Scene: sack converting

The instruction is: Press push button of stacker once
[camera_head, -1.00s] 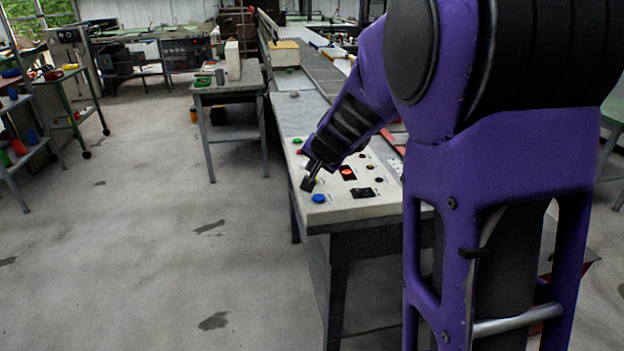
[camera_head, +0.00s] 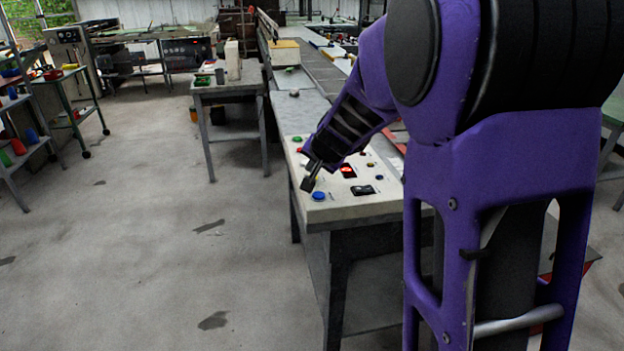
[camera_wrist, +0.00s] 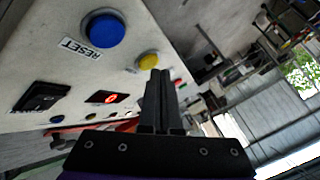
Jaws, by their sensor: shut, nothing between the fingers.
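The pale control panel (camera_head: 345,205) has a blue button (camera_head: 319,196) at its near left corner. In the wrist view the blue button (camera_wrist: 103,28) is labelled RESET, and a yellow button (camera_wrist: 149,61) sits beside it. My gripper (camera_head: 308,186) is shut and empty, pointing down at the panel's left side. In the wrist view its fingertips (camera_wrist: 160,74) are right by the yellow button and overlap its edge; I cannot tell whether they touch it. No label naming the stacker is readable.
The panel also carries a lit red switch (camera_wrist: 110,97), a black rocker switch (camera_wrist: 40,97), a green button (camera_head: 297,139) and a red button (camera_head: 300,150). A grey side table (camera_head: 228,88) stands behind on the left. The floor left of the panel is open.

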